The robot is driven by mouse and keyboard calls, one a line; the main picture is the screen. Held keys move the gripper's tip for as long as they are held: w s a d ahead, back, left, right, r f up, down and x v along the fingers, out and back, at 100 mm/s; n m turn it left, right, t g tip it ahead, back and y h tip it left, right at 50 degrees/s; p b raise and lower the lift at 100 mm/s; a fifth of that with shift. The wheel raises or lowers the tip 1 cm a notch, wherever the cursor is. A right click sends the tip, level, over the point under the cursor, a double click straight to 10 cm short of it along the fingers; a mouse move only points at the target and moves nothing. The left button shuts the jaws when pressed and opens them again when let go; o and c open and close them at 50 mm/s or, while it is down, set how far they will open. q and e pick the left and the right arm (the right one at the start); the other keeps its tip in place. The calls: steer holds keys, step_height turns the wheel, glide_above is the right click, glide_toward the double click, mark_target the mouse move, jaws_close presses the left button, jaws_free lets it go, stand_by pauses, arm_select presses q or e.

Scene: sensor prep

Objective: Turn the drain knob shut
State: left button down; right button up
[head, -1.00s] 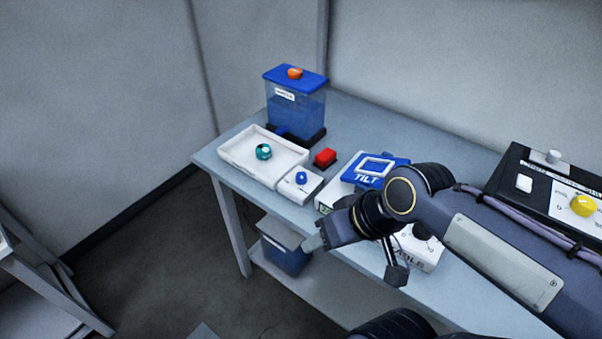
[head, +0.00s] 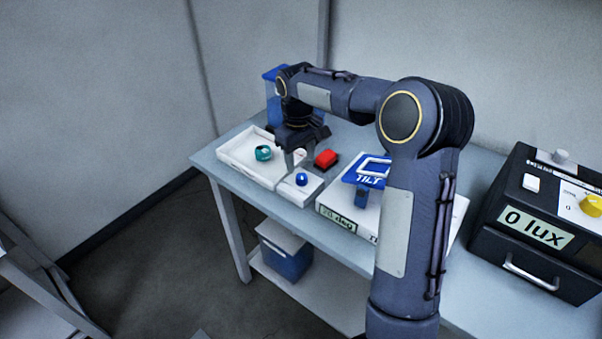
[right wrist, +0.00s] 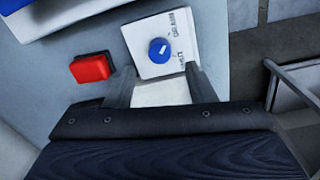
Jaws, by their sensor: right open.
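The blue knob (head: 301,179) sits on a small white box (head: 314,191) beside the white tray. In the right wrist view the knob (right wrist: 160,50) has a short white pointer line, slanted, with small print on the box face (right wrist: 148,28) to its right, too blurred to read. My right gripper (head: 294,160) is open and empty, over the table just behind the knob. In the right wrist view its two fingers (right wrist: 157,75) are spread wide, with the knob beyond the tips and between their lines, not touched. My left gripper is not in view.
A white tray (head: 236,158) holds a teal round part (head: 263,153). The blue-lidded tank (head: 273,73) is partly hidden by my arm. The TILT box (head: 343,212) and black lux meter (head: 484,233) stand to the right.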

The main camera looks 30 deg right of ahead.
mark_target(301, 176)
steer(key=shift+f, duration=2.8)
steer(key=shift+d, duration=0.1)
steer(key=c, duration=1)
